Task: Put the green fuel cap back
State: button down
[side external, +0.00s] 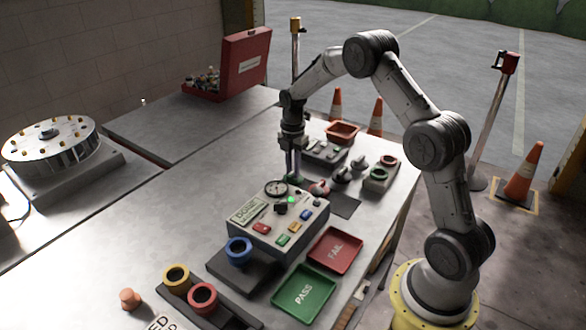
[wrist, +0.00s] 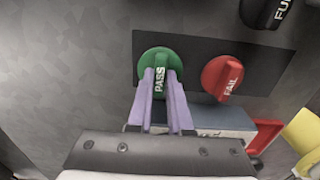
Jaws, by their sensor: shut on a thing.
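A round green cap (wrist: 158,68) marked PASS sits between the fingertips of my gripper (wrist: 161,88) in the wrist view. The fingers are shut on its raised grip. In the side view my gripper (side external: 293,172) points down at the table behind the grey control box, with a bit of the green cap (side external: 294,180) showing at its tips. I cannot tell whether the cap touches the surface below. A red cap (wrist: 224,75) marked FAIL lies just to the right, and it shows in the side view too (side external: 319,187). A black cap (wrist: 268,10) is partly cut off.
The control box (side external: 277,222) stands close in front of my gripper. A red FAIL tray (side external: 335,250) and a green PASS tray (side external: 304,292) lie nearer the camera. A blue ring (side external: 239,250) stands on a dark block. Bare table lies to the left.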

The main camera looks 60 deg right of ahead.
jog(key=shift+f, duration=0.15)
jog(key=c, duration=0.8)
grip_release()
jog(key=shift+c, duration=0.2)
notch_tip(320, 180, up, 12)
jog(key=s+a+r+m+t, duration=0.2)
jog(key=s+a+r+m, duration=0.2)
jog(key=s+a+r, duration=0.3)
jog(key=s+a+m+t, duration=0.1)
jog(key=s+a+m, duration=0.2)
jog(key=s, duration=0.4)
jog(key=s+a+r+m+t, duration=0.1)
jog(key=s+a+m, duration=0.3)
jog(key=s+m, duration=0.2)
jog(key=s+a+r+m+t, duration=0.1)
jog(key=s+a+m, duration=0.3)
jog(key=s, duration=0.6)
jog(key=shift+a+m+t, duration=0.15)
jog(key=shift+m+t, duration=0.15)
jog(key=shift+m, duration=0.2)
